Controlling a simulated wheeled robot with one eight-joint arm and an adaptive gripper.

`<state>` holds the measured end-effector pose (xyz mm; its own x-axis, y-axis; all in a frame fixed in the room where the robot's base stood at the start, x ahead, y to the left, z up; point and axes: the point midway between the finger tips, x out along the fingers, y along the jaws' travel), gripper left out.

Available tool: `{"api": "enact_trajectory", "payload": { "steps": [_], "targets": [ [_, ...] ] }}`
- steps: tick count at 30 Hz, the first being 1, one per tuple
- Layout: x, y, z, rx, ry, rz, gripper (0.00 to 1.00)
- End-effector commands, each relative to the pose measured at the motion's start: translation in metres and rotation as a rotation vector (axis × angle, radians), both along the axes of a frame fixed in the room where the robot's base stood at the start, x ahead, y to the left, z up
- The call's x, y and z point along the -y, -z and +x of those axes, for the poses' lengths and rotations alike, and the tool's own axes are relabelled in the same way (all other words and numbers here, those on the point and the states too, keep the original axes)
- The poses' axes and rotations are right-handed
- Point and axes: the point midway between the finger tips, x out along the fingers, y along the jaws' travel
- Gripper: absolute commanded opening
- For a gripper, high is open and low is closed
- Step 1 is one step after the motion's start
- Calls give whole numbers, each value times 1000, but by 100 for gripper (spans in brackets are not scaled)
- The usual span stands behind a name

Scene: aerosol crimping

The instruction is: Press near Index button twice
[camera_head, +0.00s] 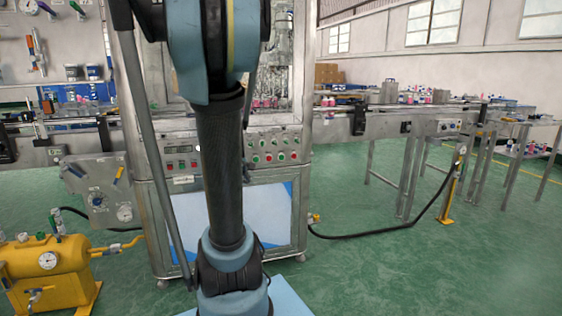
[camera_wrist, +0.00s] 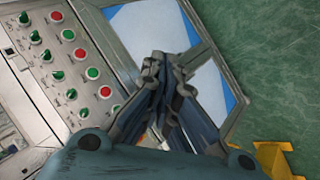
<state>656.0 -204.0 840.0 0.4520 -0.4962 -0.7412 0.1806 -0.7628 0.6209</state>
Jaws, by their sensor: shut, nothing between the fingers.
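The control panel (camera_head: 273,149) is on the front of the metal machine, with rows of red and green buttons. In the wrist view the panel (camera_wrist: 52,72) lies tilted on the left. A column of green knobs stands beside a column of round buttons, including a green button (camera_wrist: 92,72) and a red button (camera_wrist: 105,91). Their labels are too small to read, so I cannot tell which is Index. My gripper (camera_wrist: 160,62) is shut and empty, its tips just right of the button column, over the lower door. In the head view it is hidden behind my arm.
The blue and white door (camera_head: 272,215) is below the panel. A conveyor (camera_head: 400,122) runs to the right and a yellow tank (camera_head: 48,262) stands at the lower left. A black hose (camera_head: 372,233) crosses the green floor. The floor at lower right is clear.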

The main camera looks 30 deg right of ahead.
Motion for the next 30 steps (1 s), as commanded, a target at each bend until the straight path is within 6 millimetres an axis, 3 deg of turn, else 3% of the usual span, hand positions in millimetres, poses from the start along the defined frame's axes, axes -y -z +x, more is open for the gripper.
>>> {"api": "enact_trajectory", "payload": {
  "steps": [6, 15, 30],
  "targets": [
    [61, -7, 43, -11, -54, -179, 0],
    [145, -5, 90, -66, -136, -432, 0],
    [271, 30, 132, -246, -277, -827, 0]
  ]
}}
